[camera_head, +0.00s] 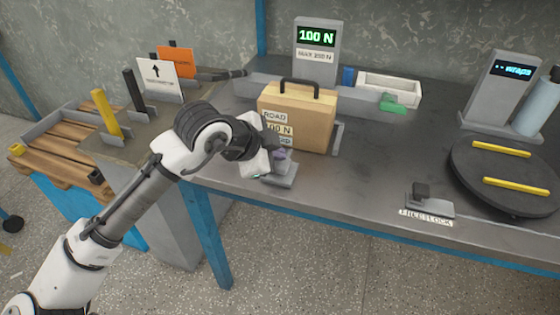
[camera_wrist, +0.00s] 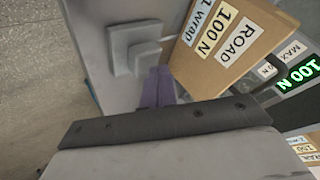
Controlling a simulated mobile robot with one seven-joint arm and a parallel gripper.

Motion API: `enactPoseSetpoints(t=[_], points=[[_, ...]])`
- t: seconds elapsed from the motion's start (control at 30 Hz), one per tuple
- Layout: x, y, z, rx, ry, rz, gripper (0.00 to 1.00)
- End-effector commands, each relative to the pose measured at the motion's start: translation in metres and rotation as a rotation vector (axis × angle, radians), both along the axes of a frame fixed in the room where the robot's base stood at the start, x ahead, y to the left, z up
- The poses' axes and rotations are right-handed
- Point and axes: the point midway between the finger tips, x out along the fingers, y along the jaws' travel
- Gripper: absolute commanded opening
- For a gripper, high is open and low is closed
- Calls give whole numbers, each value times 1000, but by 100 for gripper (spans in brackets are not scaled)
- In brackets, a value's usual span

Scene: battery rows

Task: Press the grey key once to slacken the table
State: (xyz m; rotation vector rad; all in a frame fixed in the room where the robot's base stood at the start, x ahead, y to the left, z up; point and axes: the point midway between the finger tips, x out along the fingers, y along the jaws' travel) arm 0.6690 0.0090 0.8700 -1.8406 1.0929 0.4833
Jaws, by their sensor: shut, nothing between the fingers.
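A grey block that looks like the grey key (camera_wrist: 145,58) stands on a grey base at the front edge of the bench, before the carton. In the head view its base (camera_head: 284,178) shows, partly hidden by my gripper. My gripper (camera_head: 279,156) is just over it, with shut, empty purple fingers. In the wrist view the fingers (camera_wrist: 156,88) lie close beside the block; I cannot tell whether they touch it. The carton (camera_head: 296,115), labelled ROAD, 100 N and 1 wrap, stands upright behind. The display (camera_head: 317,38) reads 100 N.
A small dark lever (camera_head: 421,190) stands behind a FREE/LOCK label at the front right. A black turntable (camera_head: 470,175) with two yellow bars is at the right, by a screen post (camera_head: 493,90). A pallet (camera_head: 60,150) is at the left. The bench between the key and the lever is clear.

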Motion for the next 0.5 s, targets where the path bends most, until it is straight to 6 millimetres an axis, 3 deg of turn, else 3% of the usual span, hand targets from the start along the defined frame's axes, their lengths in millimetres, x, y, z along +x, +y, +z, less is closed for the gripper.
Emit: enactPoseSetpoints(t=[0.5], points=[[0,0,-7,0,0,0,0]])
